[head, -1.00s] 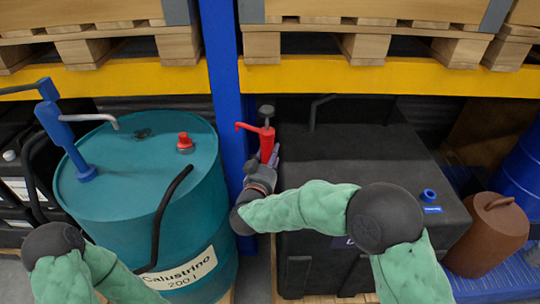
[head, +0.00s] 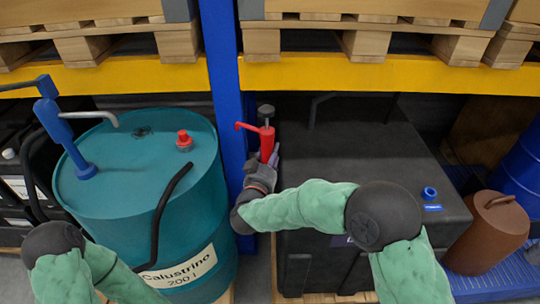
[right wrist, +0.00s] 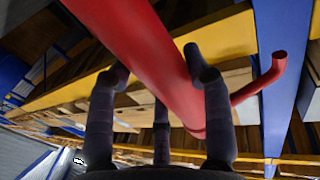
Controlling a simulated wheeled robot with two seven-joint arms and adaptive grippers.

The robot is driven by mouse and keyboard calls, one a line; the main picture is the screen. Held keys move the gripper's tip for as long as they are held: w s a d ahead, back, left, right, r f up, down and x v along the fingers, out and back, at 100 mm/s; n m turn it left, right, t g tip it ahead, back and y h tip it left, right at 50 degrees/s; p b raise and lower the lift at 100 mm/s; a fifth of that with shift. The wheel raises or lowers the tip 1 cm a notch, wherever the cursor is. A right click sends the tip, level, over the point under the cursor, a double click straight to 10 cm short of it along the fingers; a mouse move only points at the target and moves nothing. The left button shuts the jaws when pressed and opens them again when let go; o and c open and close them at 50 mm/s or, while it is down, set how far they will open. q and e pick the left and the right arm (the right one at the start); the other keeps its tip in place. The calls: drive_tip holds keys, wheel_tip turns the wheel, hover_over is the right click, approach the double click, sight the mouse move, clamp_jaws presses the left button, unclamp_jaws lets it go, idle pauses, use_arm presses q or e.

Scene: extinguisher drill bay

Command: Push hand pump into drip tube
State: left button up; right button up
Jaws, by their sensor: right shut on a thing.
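The red hand pump (head: 266,143) stands roughly upright between the blue post and the black tank, its spout pointing left and its dark knob on top. My right gripper (head: 267,170) is shut on its red body, below the spout. In the right wrist view the dark fingers (right wrist: 160,78) close around the red body of the pump (right wrist: 152,45), which runs slanting across the picture. The pump's lower end is hidden behind my gripper and wrist. I cannot make out the drip tube in either view. My left arm shows at lower left, but its gripper is out of view.
A teal drum (head: 112,190) with a blue pump (head: 66,130) and a black hose (head: 160,215) stands left of the blue post (head: 224,80). A black tank (head: 350,150) stands right. A brown canister (head: 490,235) is farther right. A yellow beam (head: 380,75) crosses above.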

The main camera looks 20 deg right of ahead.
drive_tip(key=shift+f+b, duration=2.8)
drive_tip(key=shift+f, duration=1.65)
idle(3.6)
